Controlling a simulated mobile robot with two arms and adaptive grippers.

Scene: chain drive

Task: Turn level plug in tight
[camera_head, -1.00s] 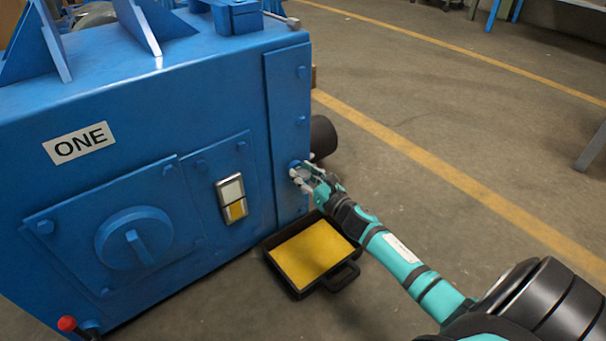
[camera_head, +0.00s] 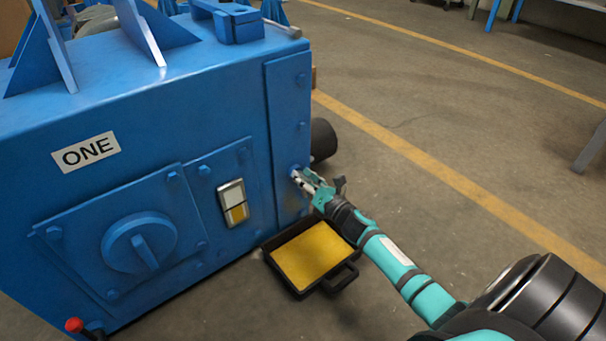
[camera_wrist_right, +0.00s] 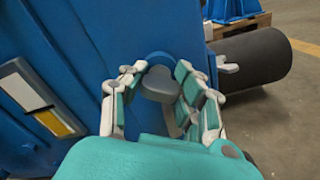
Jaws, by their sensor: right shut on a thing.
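The level plug (camera_wrist_right: 159,84) is a grey knob at a round blue boss on the side of the blue housing marked ONE (camera_head: 150,120). In the right wrist view it sits between the fingers of my right gripper (camera_wrist_right: 162,100). In the head view my right gripper (camera_head: 300,176) reaches the housing's right panel and hides the plug. The gripper is shut on the plug. How far the plug is seated cannot be told. My left gripper is not in view.
A black tray with a yellow floor (camera_head: 312,256) lies on the ground below the right gripper. A yellow and white sight window (camera_head: 233,203) and a large round knob (camera_head: 139,243) are on the housing. A dark cylinder (camera_head: 323,139) sticks out behind.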

